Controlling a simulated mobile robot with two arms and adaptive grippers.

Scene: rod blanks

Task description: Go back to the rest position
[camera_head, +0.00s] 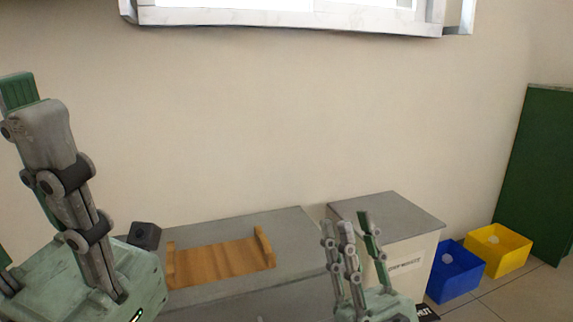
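My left gripper (18,170) is large and close at the left edge, cut off by the frame. One grey jointed finger with a green pad stands up; part of another green pad shows lower at the edge. The fingers look spread, and I see nothing held. My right gripper (355,222) is at the bottom, right of centre, pointing up in front of the gap between bench and cabinet. Its grey fingers and green-padded finger stand apart, with nothing seen between them. Its base is partly cut off by the lower edge.
A wooden rack (220,262) with raised ends and a dark block (145,235) sit on the grey bench (290,225). A grey-topped cabinet (385,212) stands right of it. Blue (457,275) and yellow (503,252) bins stand on the floor beside a green panel (540,170).

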